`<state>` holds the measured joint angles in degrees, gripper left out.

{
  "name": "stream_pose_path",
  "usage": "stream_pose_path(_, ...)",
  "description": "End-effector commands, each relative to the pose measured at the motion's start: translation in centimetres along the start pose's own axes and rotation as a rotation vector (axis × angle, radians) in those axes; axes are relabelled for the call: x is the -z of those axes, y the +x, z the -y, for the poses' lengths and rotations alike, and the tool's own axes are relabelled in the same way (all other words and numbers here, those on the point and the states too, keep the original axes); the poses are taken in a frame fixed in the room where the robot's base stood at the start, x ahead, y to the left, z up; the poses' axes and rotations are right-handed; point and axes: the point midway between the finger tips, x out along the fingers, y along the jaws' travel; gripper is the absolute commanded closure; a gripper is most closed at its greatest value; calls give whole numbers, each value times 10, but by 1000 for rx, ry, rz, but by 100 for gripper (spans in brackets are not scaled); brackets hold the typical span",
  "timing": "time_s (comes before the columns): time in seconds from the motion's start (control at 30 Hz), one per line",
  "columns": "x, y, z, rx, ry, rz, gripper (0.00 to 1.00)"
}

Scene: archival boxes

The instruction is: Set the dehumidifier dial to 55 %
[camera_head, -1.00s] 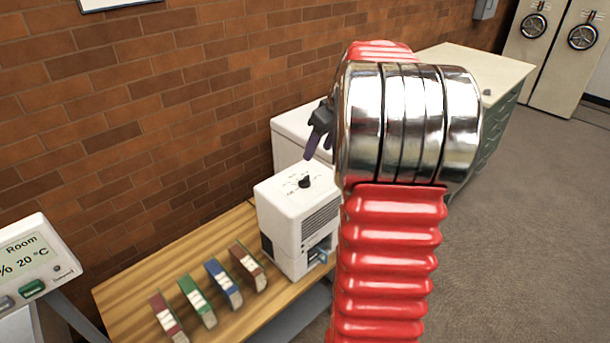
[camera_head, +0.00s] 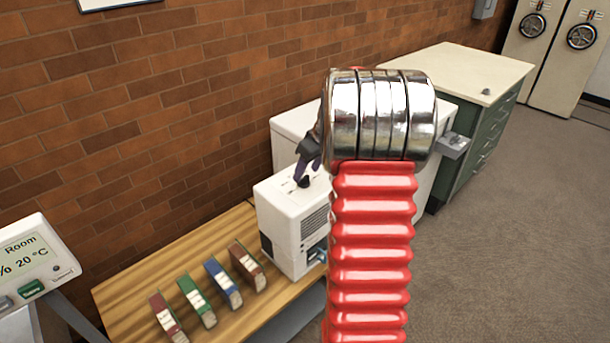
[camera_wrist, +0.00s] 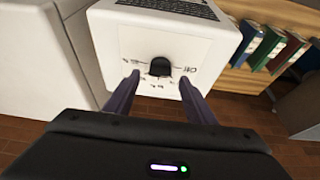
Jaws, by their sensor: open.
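The white dehumidifier (camera_head: 283,219) stands at the right end of the wooden bench, and its top shows in the wrist view (camera_wrist: 120,45). Its black dial (camera_head: 304,182) sits on the top face, with small printed marks around it too blurred to read. In the wrist view the dial (camera_wrist: 160,66) lies ahead of and between my two fingertips. My gripper (camera_head: 302,172) is open, pointing down at the dial, and its fingers also show in the wrist view (camera_wrist: 154,84). I cannot tell whether a finger touches the dial. Part of the dehumidifier's right side is hidden by my arm.
Several coloured binders (camera_head: 223,284) stand on the wooden bench (camera_head: 130,290) left of the dehumidifier. A white cabinet (camera_head: 288,140) stands close behind it. A room display (camera_head: 35,262) reading 20 °C is at far left. A brick wall runs behind.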

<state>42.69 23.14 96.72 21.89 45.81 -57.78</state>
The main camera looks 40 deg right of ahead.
Motion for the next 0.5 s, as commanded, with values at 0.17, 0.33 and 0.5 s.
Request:
stream_pose_path(0.17, 0, 21, 0, 2, 1, 1, 50)
stream_pose_path(0.33, 0, 28, 0, 0, 1, -1, 50)
stream_pose_path(0.5, 0, 28, 0, -1, 1, -1, 50)
